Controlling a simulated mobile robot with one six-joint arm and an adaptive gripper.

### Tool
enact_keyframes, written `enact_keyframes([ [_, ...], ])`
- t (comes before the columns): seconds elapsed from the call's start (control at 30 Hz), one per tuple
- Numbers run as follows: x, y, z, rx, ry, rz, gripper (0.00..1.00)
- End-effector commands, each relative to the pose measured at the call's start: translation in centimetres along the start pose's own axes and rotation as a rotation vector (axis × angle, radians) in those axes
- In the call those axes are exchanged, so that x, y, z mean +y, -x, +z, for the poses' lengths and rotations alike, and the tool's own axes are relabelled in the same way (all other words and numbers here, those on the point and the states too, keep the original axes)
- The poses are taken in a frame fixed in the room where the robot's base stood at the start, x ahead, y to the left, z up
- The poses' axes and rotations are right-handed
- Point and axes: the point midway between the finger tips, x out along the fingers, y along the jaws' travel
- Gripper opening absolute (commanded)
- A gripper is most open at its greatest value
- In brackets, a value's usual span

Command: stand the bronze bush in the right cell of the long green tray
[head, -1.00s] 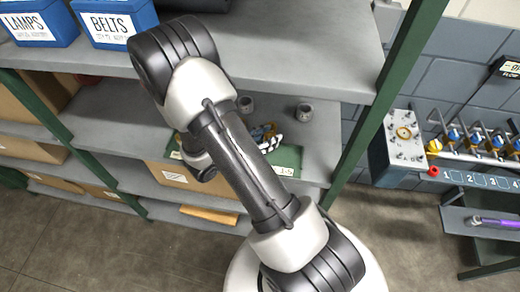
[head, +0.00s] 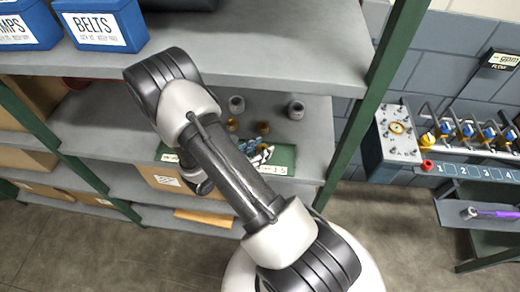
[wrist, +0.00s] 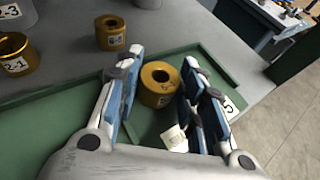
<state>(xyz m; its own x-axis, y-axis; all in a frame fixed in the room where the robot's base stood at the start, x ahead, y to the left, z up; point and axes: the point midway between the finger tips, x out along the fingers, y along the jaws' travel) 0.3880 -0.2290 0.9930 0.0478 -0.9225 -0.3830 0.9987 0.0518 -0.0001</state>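The long green tray (head: 283,158) lies on the middle shelf, partly hidden by my arm; it also shows in the wrist view (wrist: 55,118). A bronze bush (wrist: 160,85) stands upright with its hole up, inside the tray's right end, beside the right rim. My gripper (wrist: 162,75) has its blue-padded fingers on either side of this bush. The fingers look open, with a narrow gap at the left; contact at the right is unclear. In the head view my gripper (head: 258,153) is small above the tray, and the bush there is hidden.
Grey bushes (head: 237,104) (head: 296,109) stand further back. A small pale piece (wrist: 175,138) shows between the fingers. A green post (head: 355,150) bounds the shelf's right.

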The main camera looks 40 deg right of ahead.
Motion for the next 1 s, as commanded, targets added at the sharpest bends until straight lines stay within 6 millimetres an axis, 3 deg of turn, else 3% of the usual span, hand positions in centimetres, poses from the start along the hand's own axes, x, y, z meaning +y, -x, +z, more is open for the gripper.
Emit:
enact_keyframes([
  [0.23, 0.0, 0.0, 0.1, 0.000, 0.000, 0.000, 0.54],
  [0.63, 0.0, 0.3, 0.5, 0.000, 0.000, 0.001, 0.54],
  [1.0, 0.2, 7.8, 0.4, -0.001, 0.001, 0.007, 0.54],
])
